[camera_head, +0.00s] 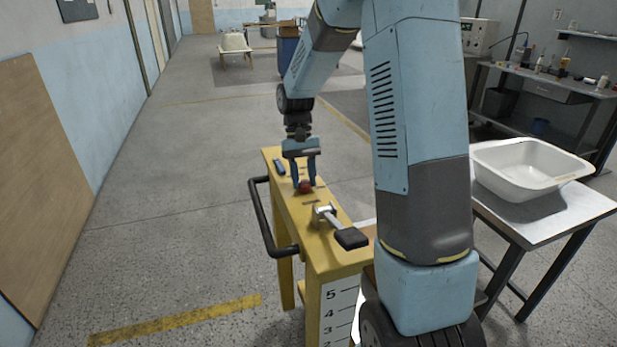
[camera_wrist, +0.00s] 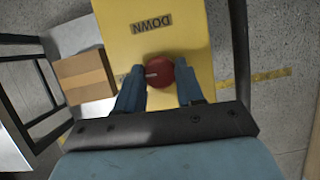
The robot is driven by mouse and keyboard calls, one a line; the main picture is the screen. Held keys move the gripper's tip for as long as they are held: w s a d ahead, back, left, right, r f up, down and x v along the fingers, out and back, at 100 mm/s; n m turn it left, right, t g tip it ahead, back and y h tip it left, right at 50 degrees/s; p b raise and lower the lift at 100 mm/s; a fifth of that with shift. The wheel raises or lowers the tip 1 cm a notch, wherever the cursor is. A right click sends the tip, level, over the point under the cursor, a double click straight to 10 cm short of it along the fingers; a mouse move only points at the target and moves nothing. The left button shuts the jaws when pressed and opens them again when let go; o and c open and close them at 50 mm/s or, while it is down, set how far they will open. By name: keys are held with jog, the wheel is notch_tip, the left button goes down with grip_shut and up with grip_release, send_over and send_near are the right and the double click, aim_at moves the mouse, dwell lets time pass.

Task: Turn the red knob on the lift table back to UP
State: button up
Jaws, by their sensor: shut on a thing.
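The red knob (camera_head: 305,187) sits on the narrow yellow top of the lift table (camera_head: 340,259). In the wrist view the knob (camera_wrist: 168,73) is round, with a pale pointer line on its left part, directed left. A DOWN label (camera_wrist: 151,23) reads upside down above it in that view. Part of another mark shows at the left finger; I cannot read it, and no UP label is legible. My gripper (camera_head: 304,182) points down with its two blue fingers on either side of the knob, shut on it. It also shows in the wrist view (camera_wrist: 162,98).
A lever with a black grip (camera_head: 350,238) stands on the yellow top, nearer than the knob. A black handrail (camera_head: 262,220) runs along its left side. A white basin (camera_head: 525,165) rests on a bench at right. The floor at left is clear.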

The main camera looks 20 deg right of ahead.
jog(key=shift+s+n, duration=0.1)
jog(key=shift+n, duration=0.3)
jog(key=o, duration=1)
jog(key=shift+o, duration=0.2)
jog(key=v, duration=1.3)
jog(key=shift+a+r, duration=0.15)
jog(key=shift+r, duration=0.15)
